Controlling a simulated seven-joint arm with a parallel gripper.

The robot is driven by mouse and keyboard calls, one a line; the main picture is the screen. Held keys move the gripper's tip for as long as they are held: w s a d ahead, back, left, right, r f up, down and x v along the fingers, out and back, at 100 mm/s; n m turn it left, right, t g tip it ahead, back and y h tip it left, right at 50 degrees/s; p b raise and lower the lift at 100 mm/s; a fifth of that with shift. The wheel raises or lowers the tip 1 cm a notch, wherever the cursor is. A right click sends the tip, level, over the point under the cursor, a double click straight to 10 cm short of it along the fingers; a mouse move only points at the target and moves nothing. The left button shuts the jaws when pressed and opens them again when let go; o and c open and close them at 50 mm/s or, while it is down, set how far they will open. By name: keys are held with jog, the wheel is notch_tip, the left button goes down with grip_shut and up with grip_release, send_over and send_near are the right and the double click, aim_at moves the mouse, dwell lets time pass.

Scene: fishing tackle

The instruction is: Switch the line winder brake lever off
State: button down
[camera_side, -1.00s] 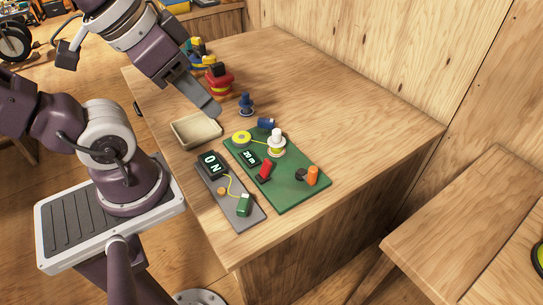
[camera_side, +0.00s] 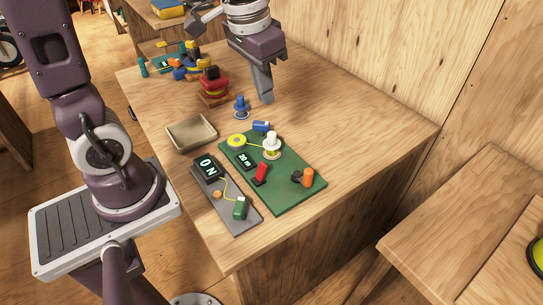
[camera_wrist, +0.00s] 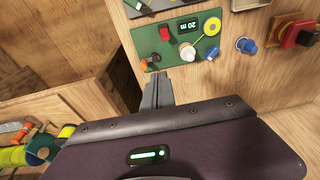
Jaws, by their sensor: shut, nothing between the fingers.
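The line winder is a green board (camera_side: 290,195) on the workbench with a "20 m" display (camera_side: 247,161), a yellow spool (camera_side: 237,141) and a white spool (camera_side: 272,146). A red lever-like part (camera_side: 261,173) stands beside the display; I cannot tell its setting. An orange knob (camera_side: 307,178) with a dark piece beside it is at the board's right end. My gripper (camera_side: 267,99) is shut and empty, above the bench behind the board. In the wrist view the fingers (camera_wrist: 157,82) point towards the board (camera_wrist: 205,45), with its red part (camera_wrist: 165,33) beyond them.
A grey board (camera_side: 240,220) with a "0 N" display (camera_side: 207,167) lies to the left. A beige tray (camera_side: 191,134), a blue peg-like piece (camera_side: 241,107) and a red stacked piece (camera_side: 212,86) stand behind. The bench's right part is clear; a wooden wall bounds the back.

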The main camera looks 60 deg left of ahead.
aim_at(261, 172)
jog(key=w+a+f+g, duration=0.1)
jog(key=w+f, duration=0.3)
jog(key=f, duration=0.2)
jog(key=w+a+f+g, duration=0.1)
jog(key=w+f, duration=0.2)
jog(key=f, duration=0.4)
jog(key=shift+w+a+f+g, duration=0.3)
jog(key=shift+w+g, duration=0.1)
jog(key=f, duration=0.9)
jog(key=shift+s+f, duration=0.1)
jog(key=shift+s, duration=0.2)
jog(key=s, duration=0.2)
jog(key=shift+s+r, duration=0.2)
jog(key=shift+s, duration=0.15)
jog(key=shift+s+r, duration=0.2)
jog(key=shift+s, duration=0.25)
